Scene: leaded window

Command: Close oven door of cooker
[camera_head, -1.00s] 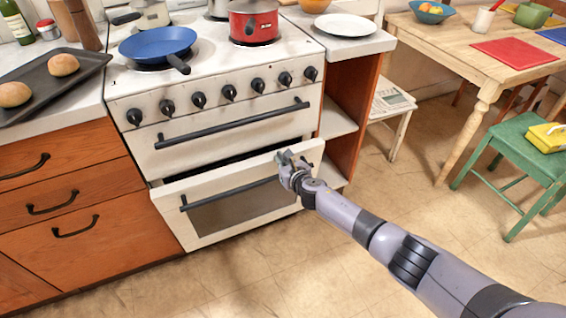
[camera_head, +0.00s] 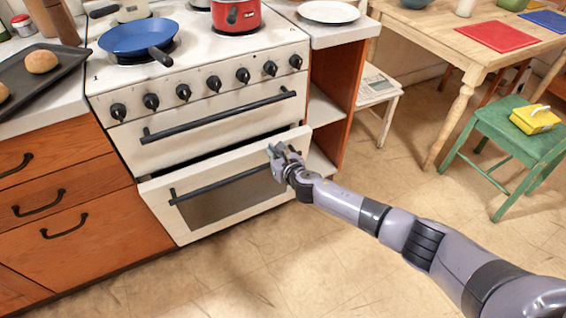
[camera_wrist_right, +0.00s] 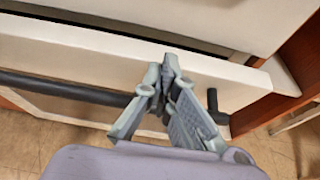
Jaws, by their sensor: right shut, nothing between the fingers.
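The white cooker (camera_head: 215,130) stands between wooden units, with black knobs along its front. Its lower oven door (camera_head: 225,200) is slightly open: a dark gap shows along its top edge. The door has a black bar handle (camera_head: 222,186) and a dark window. My right gripper (camera_head: 278,150) is at the upper right part of the door. In the right wrist view the shut, empty fingers (camera_wrist_right: 170,68) are in front of the door's handle (camera_wrist_right: 65,88) and near its top edge; I cannot tell whether they touch. My left gripper is not in view.
A blue pan (camera_head: 138,37) and a red pot (camera_head: 236,15) stand on the hob. An upper black handle (camera_head: 220,115) crosses the cooker above the gap. A green stool (camera_head: 520,130) stands at the right. The floor in front of the cooker is clear.

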